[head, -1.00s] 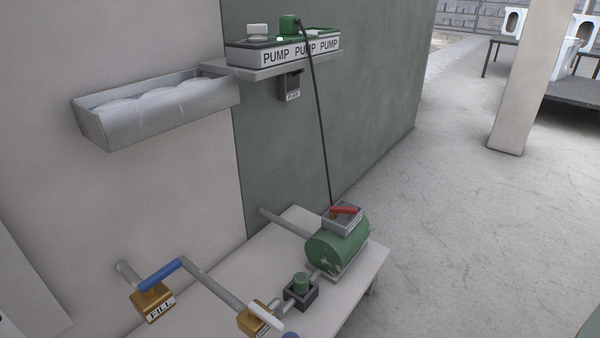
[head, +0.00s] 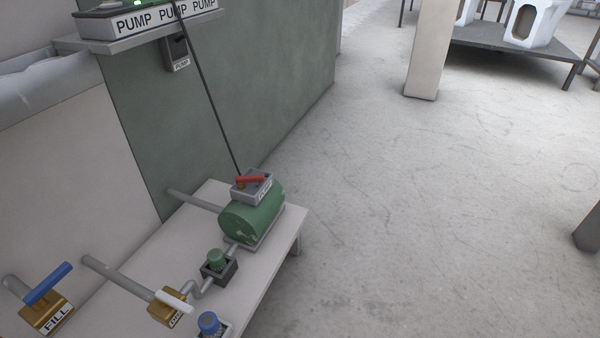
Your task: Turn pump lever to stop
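The pump lever (head: 250,181) is a small red handle on a grey box (head: 259,193) with a white label on its front. The box sits on top of the green pump cylinder (head: 252,216). The lever lies roughly sideways across the box top, and its setting cannot be read from here. The pump stands at the far end of a white bench (head: 270,262). My gripper is not in view.
A black cable (head: 210,95) runs from the PUMP-labelled unit (head: 165,18) down to the lever box. Valves with a blue handle (head: 48,283) and a white handle (head: 174,300) stand on the bench's left. Open floor (head: 430,210) lies to the right.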

